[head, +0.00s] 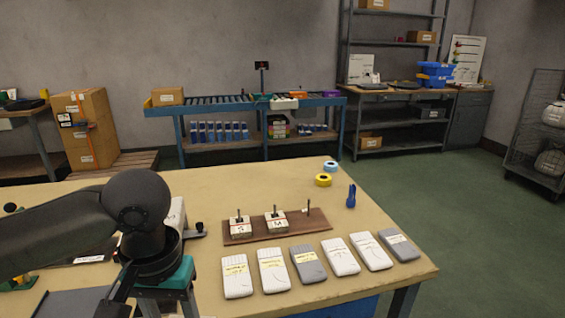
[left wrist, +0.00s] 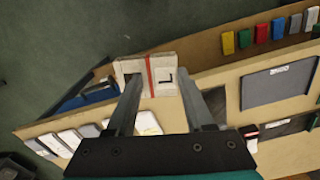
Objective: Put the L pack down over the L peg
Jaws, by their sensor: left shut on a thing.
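The L pack (left wrist: 136,72) is a white pack with a red band and a printed L, seen in the left wrist view. My left gripper (left wrist: 155,88) is shut on it, one finger at each side. In the head view my left gripper (head: 165,300) is at the bottom left, partly cut off, and I cannot make out the pack there. The brown peg board (head: 285,235) carries the S pack (head: 240,230) and the M pack (head: 277,225) on their pegs. The bare peg (head: 308,206) at its right end is the L peg. My right gripper is not in view.
A row of several white and grey packs (head: 272,272) lies along the table (head: 230,185) in front of the board. A blue clip-like object (head: 351,196) and yellow (head: 323,180) and light-blue (head: 331,166) tape rolls stand beyond the board.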

